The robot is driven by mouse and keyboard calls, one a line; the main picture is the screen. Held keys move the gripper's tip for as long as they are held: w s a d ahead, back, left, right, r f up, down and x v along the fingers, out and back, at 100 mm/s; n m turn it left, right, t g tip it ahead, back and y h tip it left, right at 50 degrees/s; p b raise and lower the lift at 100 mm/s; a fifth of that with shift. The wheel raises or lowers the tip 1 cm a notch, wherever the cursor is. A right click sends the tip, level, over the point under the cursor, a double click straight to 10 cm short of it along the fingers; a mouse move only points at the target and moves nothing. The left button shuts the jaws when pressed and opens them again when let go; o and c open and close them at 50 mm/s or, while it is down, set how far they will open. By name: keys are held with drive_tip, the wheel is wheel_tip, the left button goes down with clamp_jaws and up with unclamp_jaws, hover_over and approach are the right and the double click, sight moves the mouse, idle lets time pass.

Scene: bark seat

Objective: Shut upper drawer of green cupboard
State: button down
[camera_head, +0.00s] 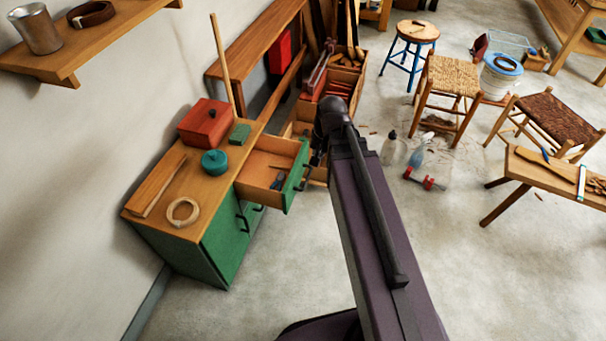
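The green cupboard (226,247) stands against the wall at the left, with a wooden top. Its upper drawer (264,165) is pulled out to the right, showing a pale wooden inside with a few small tools in it. The green drawer front (297,176) carries a dark handle. My gripper (316,157) is a small dark shape close to the far end of the drawer front, mostly hidden behind my arm. I cannot tell whether it touches the front, or whether it is open or shut.
A red box (206,122), a teal round tin (214,162) and a coil (183,212) sit on the cupboard top. An open wooden chest (345,82) stands behind the drawer. Bottles (389,148) and a red clamp (425,180) are on the floor. The near floor is clear.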

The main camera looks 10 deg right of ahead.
sight(297, 169)
drive_tip(key=w+d+f+m+t+y+b, duration=0.2)
drive_tip(key=w+d+f+m+b, duration=0.3)
drive_tip(key=f+m+b, duration=0.4)
drive_tip(key=w+d+f+m+t+y+b, duration=0.2)
drive_tip(key=w+d+f+m+b, duration=0.3)
drive_tip(key=b, duration=0.8)
drive_tip(key=w+f+m+y, duration=0.1)
drive_tip(key=w+f+m, duration=0.2)
drive_tip(key=f+m, duration=0.1)
drive_tip(key=shift+w+f+m+y, duration=0.25)
drive_tip(key=shift+f+m+y, duration=0.1)
drive_tip(key=shift+m+y, duration=0.05)
drive_tip(key=shift+f+b, duration=0.1)
drive_tip(key=shift+b, duration=0.25)
drive_tip(key=b+x, duration=0.2)
drive_tip(key=x, duration=0.1)
drive_tip(key=r+b+x, duration=0.1)
drive_tip(key=b+x, duration=0.1)
drive_tip(key=x, duration=0.2)
drive_tip(key=a+b+x, duration=0.1)
drive_tip(key=b+x, duration=0.1)
drive_tip(key=x, duration=0.2)
drive_tip(key=shift+w+a+b, duration=0.2)
drive_tip(key=shift+w+b, duration=0.2)
drive_tip(key=shift+w, duration=0.1)
drive_tip(key=shift+w+a, duration=0.4)
drive_tip(key=shift+a, duration=0.4)
